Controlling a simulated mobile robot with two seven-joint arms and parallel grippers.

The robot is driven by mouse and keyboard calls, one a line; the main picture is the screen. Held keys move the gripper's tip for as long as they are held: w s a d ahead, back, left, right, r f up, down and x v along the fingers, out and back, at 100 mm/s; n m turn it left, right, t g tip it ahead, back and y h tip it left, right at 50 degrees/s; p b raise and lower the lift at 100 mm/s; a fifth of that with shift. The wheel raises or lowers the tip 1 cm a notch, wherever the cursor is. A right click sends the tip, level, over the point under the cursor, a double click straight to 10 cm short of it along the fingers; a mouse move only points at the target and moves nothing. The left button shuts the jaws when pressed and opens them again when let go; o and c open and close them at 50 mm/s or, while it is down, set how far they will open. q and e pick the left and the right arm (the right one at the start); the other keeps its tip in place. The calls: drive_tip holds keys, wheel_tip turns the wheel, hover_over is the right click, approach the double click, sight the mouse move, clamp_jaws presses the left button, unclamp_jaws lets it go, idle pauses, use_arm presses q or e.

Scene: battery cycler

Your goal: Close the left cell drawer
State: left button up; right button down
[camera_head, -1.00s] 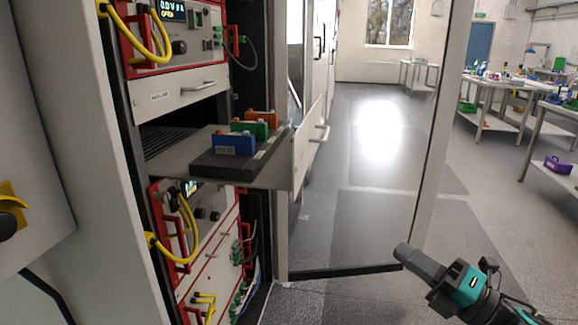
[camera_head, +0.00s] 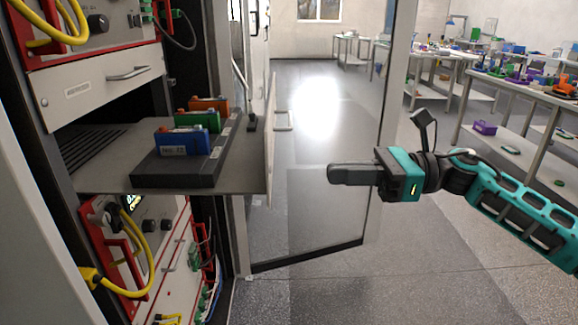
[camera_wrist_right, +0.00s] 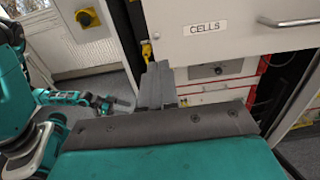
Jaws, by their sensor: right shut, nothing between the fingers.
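The cell drawer is pulled out of the rack, its grey tray (camera_head: 103,181) level and its front panel (camera_head: 271,140) seen nearly edge-on, with a handle (camera_head: 284,119). A dark holder (camera_head: 185,177) on it carries blue, green and orange cells. In the right wrist view the white front panel (camera_wrist_right: 225,45) reads "CELLS", with its handle (camera_wrist_right: 290,22) at upper right. My right gripper (camera_head: 335,174) is shut and empty, pointing left at the panel with a gap. Its fingers (camera_wrist_right: 156,80) appear below the panel's left part in the wrist view. My left gripper (camera_wrist_right: 118,103) is small there; its jaws are unclear.
A closed white drawer (camera_head: 100,88) sits above the open one. Instruments with yellow cables (camera_head: 135,250) are below. A glass door (camera_head: 325,215) stands open behind the drawer. Workbenches (camera_head: 530,95) are at the far right. The floor right of the drawer is clear.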

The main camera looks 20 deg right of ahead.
use_arm(q)
drive_tip(key=shift+a+r+p, duration=0.25)
drive_tip(key=shift+r+p, duration=0.8)
drive_tip(key=shift+r, duration=0.1)
use_arm(e)
drive_tip(key=x, duration=0.8)
drive_tip(key=shift+a, duration=0.3)
use_arm(q)
drive_tip(key=shift+w+d+r, duration=0.1)
drive_tip(key=shift+w, duration=0.05)
use_arm(e)
drive_tip(key=shift+w, duration=0.15)
